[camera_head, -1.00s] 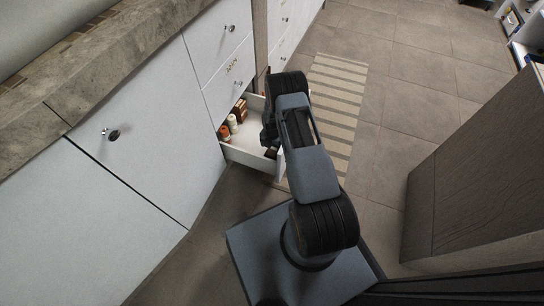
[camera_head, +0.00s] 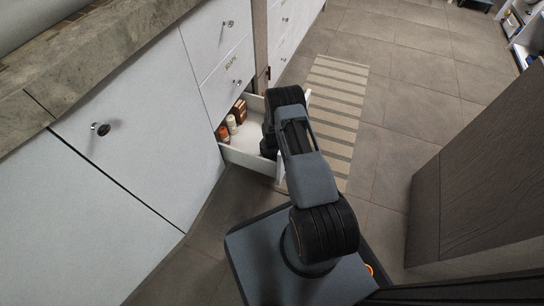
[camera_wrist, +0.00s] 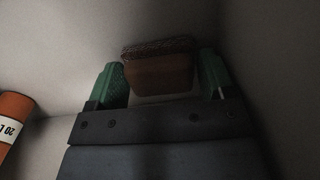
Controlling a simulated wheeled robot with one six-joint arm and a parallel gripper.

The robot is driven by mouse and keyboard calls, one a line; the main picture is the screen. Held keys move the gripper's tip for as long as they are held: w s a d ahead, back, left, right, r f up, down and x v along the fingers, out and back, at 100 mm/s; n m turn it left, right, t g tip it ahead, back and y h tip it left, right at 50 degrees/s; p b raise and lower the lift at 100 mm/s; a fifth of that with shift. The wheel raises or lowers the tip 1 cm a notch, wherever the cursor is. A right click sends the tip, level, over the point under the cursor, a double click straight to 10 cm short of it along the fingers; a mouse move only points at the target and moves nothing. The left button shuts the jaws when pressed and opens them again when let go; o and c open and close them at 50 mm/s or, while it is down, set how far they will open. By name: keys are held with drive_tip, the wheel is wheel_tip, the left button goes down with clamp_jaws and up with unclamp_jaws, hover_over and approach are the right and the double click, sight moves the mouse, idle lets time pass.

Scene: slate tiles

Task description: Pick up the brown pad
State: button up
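The brown pad (camera_wrist: 160,72) is a small reddish-brown block with a darker, rough-looking top. In the wrist view it sits between the two green fingertips of my gripper (camera_wrist: 162,82). The fingers stand on either side of it, with a thin gap at the right; at the left I cannot tell whether they touch. My gripper is open around it. In the head view my gripper (camera_head: 268,146) reaches down into the open white drawer (camera_head: 249,157), and the arm hides the pad.
An orange bottle with a white label (camera_wrist: 12,125) lies left of my gripper in the wrist view. In the head view, an orange-brown bottle (camera_head: 223,132), a white bottle (camera_head: 231,124) and a brown box (camera_head: 239,110) stand along the drawer's left side. A striped rug (camera_head: 336,115) lies beyond.

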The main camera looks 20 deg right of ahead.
drive_tip(key=c, duration=0.5)
drive_tip(key=shift+r, duration=0.1)
wheel_tip(320, 180, up, 18)
drive_tip(key=p, duration=0.7)
drive_tip(key=shift+o, duration=1.3)
drive_tip(key=shift+c, duration=1.1)
